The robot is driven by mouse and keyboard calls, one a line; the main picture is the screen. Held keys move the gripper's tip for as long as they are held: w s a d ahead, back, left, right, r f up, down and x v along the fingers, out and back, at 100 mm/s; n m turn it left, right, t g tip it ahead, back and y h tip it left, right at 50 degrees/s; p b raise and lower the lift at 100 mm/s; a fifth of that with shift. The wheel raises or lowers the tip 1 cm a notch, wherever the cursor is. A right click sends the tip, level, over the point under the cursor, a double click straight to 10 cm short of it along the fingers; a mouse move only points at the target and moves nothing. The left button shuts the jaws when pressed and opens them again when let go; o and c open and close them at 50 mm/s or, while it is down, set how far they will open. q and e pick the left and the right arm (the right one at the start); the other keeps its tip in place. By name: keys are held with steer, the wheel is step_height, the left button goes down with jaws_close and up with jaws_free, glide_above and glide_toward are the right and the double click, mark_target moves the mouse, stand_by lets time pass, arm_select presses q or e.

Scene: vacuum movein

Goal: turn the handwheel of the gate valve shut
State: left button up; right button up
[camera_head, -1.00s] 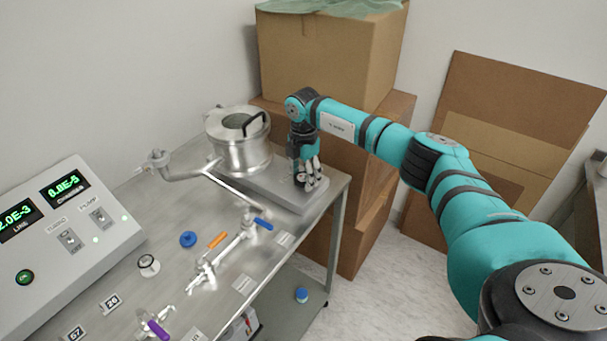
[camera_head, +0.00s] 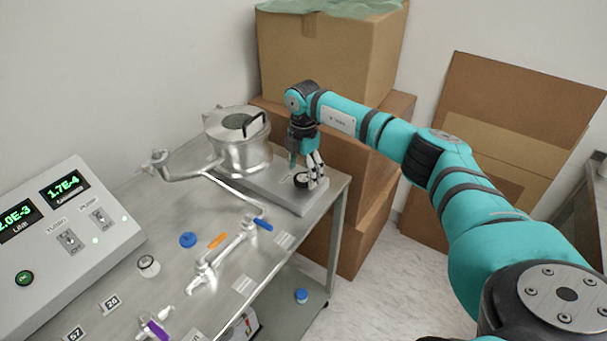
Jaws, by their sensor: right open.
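The gate valve's handwheel looks to be the small dark round knob (camera_head: 301,181) on the flat grey metal plate (camera_head: 272,187) beside the steel chamber (camera_head: 239,140). My right gripper (camera_head: 313,175) points down at the handwheel's right side, with its fingers open. The fingers overlap the knob's right edge in the picture; I cannot tell whether they touch it. How far the wheel is turned does not show. My left gripper is not in view.
A control box (camera_head: 66,240) with two green displays stands at the left of the bench. Small valves with orange (camera_head: 217,240) and blue (camera_head: 263,224) handles and a blue knob (camera_head: 188,239) sit in front of the chamber. Cardboard boxes (camera_head: 328,50) stand behind my right arm.

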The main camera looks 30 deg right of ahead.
mark_target(303, 178)
step_height(303, 178, up, 10)
steer(key=shift+r, duration=0.15)
stand_by(0.6)
